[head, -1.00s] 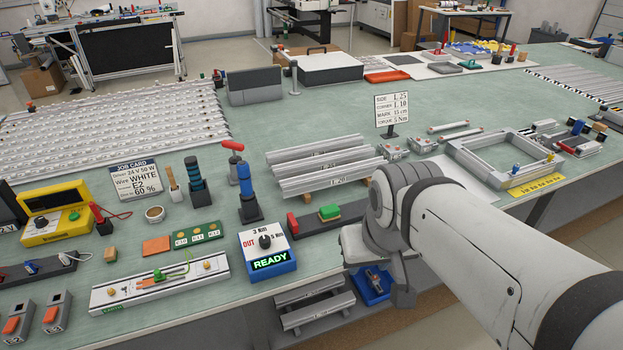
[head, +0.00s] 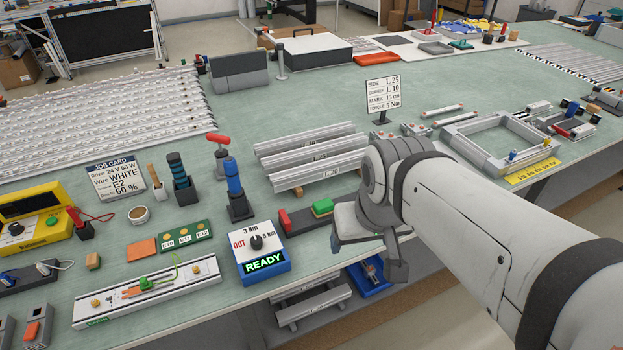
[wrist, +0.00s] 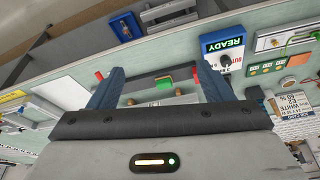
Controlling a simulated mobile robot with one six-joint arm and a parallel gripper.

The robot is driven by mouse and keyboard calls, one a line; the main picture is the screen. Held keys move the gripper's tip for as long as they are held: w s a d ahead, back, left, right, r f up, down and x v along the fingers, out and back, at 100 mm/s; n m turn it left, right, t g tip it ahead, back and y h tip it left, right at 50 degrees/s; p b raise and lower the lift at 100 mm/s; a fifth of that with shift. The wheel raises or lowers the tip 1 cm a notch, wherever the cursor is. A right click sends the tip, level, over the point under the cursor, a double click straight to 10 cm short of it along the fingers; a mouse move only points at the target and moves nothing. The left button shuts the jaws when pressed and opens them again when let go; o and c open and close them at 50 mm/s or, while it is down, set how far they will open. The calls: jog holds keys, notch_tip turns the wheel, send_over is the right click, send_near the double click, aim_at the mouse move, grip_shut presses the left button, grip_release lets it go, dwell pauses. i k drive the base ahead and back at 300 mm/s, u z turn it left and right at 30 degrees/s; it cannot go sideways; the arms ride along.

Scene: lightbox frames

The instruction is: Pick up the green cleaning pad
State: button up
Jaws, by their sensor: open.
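The green cleaning pad (head: 322,206) sits on a dark grey bar-shaped holder (head: 342,221) with a red end, near the front edge of the bench. In the wrist view the pad (wrist: 164,83) lies between my two blue fingers as seen from above, apart from both. My gripper (wrist: 160,70) is open and empty, its fingers spread to either side of the pad.
A blue torque unit (head: 259,250) reading READY stands left of the holder. Stacked aluminium profiles (head: 312,156) lie behind it. A blue tray (head: 368,278) is below the bench edge. A metal frame (head: 490,145) lies to the right. Open bench surface (head: 320,95) lies behind.

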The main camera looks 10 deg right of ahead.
aim_at(323, 208)
jog(key=u, duration=2.7)
jog(key=k, duration=1.5)
jog(key=z, duration=1.6)
jog(key=i, duration=1)
